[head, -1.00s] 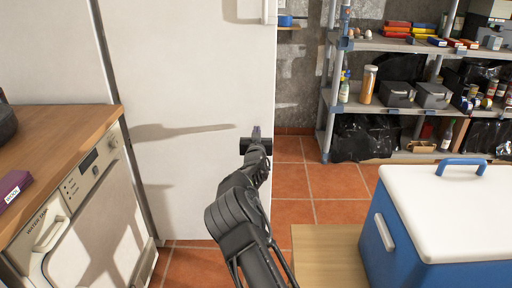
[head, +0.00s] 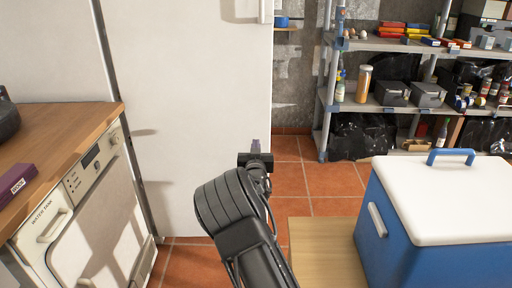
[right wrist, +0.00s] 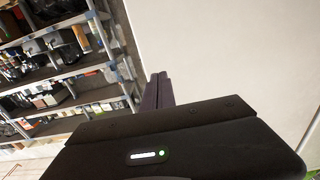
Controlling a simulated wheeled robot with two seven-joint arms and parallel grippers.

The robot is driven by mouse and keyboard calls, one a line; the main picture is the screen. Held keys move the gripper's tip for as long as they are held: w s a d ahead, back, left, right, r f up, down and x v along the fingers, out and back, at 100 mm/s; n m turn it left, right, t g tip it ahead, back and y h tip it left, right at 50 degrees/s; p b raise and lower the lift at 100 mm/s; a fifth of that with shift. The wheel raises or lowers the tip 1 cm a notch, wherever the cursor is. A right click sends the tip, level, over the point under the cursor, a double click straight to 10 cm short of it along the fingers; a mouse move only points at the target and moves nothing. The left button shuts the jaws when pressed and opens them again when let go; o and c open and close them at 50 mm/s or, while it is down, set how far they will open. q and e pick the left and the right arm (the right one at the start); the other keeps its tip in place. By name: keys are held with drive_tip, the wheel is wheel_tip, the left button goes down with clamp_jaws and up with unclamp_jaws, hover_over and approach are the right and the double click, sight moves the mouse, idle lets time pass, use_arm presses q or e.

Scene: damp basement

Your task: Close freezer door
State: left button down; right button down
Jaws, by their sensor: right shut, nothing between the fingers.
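The freezer door (head: 195,110) is a tall plain white panel in the middle of the head view. A pale handle (head: 265,11) sits at its upper right edge. A dark seam with a grey strip runs down its left side; I cannot tell how far the door stands open. My right gripper (head: 255,147) is shut and empty, low by the door's right edge. In the right wrist view its closed fingers (right wrist: 158,90) lie over the left edge of a white panel (right wrist: 220,50); I cannot tell whether they touch it. My left gripper is not in view.
A wooden counter (head: 60,125) over a white appliance (head: 90,215) stands at left. A blue cooler with a white lid (head: 440,200) is at right, beside a low wooden surface (head: 322,250). Loaded metal shelves (head: 365,108) stand behind. Red tile floor (head: 290,180) is clear between.

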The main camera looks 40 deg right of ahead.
drive_tip(key=shift+s+a, duration=0.3)
drive_tip(key=shift+s, duration=0.1)
drive_tip(key=shift+f, duration=0.1)
drive_tip(key=s+a+f+g+y+p, duration=0.2)
drive_tip(key=s+a+f+p, duration=0.15)
drive_tip(key=f, duration=0.35)
drive_tip(key=s+a+f+g+y+p, duration=0.1)
drive_tip(key=s+a+f+y+p, duration=0.1)
drive_tip(key=a+f, duration=0.3)
drive_tip(key=s+a+f+n+g+y+p, duration=0.2)
drive_tip(key=s+a+f+g+y+p, duration=0.2)
drive_tip(key=s+a+f, duration=0.65)
drive_tip(key=s+a+r+n+g+y+p, duration=0.1)
drive_tip(key=s+a+n+g+y+p, duration=0.1)
drive_tip(key=s+a, duration=0.9)
drive_tip(key=s+a+r+n+g+y+p, duration=0.1)
drive_tip(key=s+a+g+y+p, duration=0.3)
drive_tip(key=s+a, duration=0.8)
drive_tip(key=a+n+y+p, duration=0.1)
drive_tip(key=a, duration=0.6)
drive_tip(key=shift+s+a+y, duration=0.25)
drive_tip(key=shift+y, duration=0.15)
drive_tip(key=shift+r, duration=0.1)
